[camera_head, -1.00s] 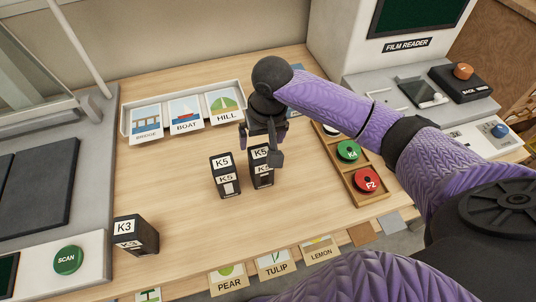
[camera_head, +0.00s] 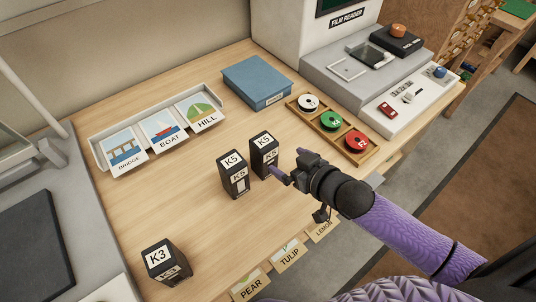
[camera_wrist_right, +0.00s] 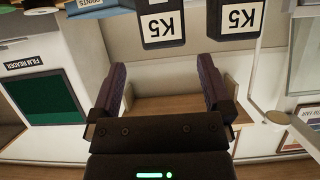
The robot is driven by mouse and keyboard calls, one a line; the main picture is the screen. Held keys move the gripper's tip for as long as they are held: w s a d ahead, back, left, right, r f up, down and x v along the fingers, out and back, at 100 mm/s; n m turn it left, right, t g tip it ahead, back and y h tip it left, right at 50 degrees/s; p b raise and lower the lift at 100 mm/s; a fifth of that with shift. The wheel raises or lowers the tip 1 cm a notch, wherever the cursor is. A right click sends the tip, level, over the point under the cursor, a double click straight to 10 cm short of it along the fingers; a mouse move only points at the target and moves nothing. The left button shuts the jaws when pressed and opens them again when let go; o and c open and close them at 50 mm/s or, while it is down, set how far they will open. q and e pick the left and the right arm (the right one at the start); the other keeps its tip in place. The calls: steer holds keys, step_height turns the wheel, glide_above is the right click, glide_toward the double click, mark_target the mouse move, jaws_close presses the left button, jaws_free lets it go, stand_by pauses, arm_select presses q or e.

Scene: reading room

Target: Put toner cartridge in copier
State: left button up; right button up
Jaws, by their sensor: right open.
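Two black boxes labelled K5 stand upright side by side on the wooden table, a left one (camera_head: 232,176) and a right one (camera_head: 264,156). None is plainly marked as a toner cartridge. My right gripper (camera_head: 287,163) is open and empty, just right of the right K5 box, fingers toward it. In the right wrist view, one K5 box (camera_wrist_right: 162,26) lies ahead between the open fingers (camera_wrist_right: 163,85), upside down; the other (camera_wrist_right: 239,18) is beside it. My left gripper is out of view.
Grey equipment (camera_head: 38,245) fills the left edge; I cannot tell if it is the copier. A picture-card tray (camera_head: 96,150), blue box (camera_head: 257,80) and reel tray (camera_head: 318,124) stand behind. The film reader (camera_head: 335,62) is back right. Word cards (camera_head: 290,254) hang along the front edge.

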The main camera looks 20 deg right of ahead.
mark_target(271, 149)
steer(key=b+x, duration=0.1)
steer(key=x, duration=0.2)
steer(key=b+x, duration=0.2)
steer(key=x, duration=0.1)
steer(key=b+x, duration=0.1)
steer(key=x, duration=0.2)
steer(key=shift+w+a+r, duration=0.15)
steer(key=shift+w+r, duration=0.1)
steer(key=shift+w, duration=0.05)
steer(key=shift+r, duration=0.15)
steer(key=c, duration=1.3)
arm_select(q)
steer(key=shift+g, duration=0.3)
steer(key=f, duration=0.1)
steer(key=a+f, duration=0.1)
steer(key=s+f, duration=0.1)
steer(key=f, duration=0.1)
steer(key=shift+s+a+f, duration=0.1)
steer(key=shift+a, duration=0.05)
arm_select(e)
jaws_close()
